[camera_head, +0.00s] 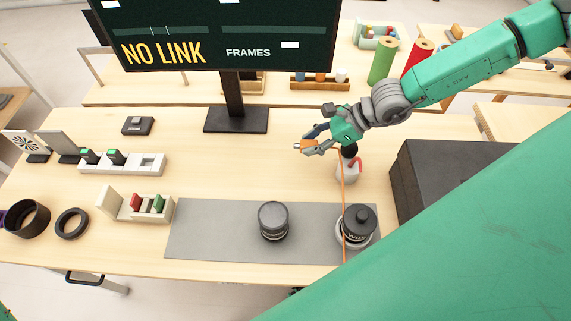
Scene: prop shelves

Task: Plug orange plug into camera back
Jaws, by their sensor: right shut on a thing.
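My right gripper (304,142) reaches in from the upper right and is shut on the orange plug (307,146), held above the table. A thin orange cable (343,205) runs down in the picture, past the dark round piece on the mat. I cannot tell which item is the camera back. My left gripper is not in view.
A monitor (190,35) reads "NO LINK" and "FRAMES". A white bottle with red (347,170) stands below my right gripper. A black box (440,175) fills the right. Small racks (120,165) and black rings (71,223) lie left. The table's middle is clear.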

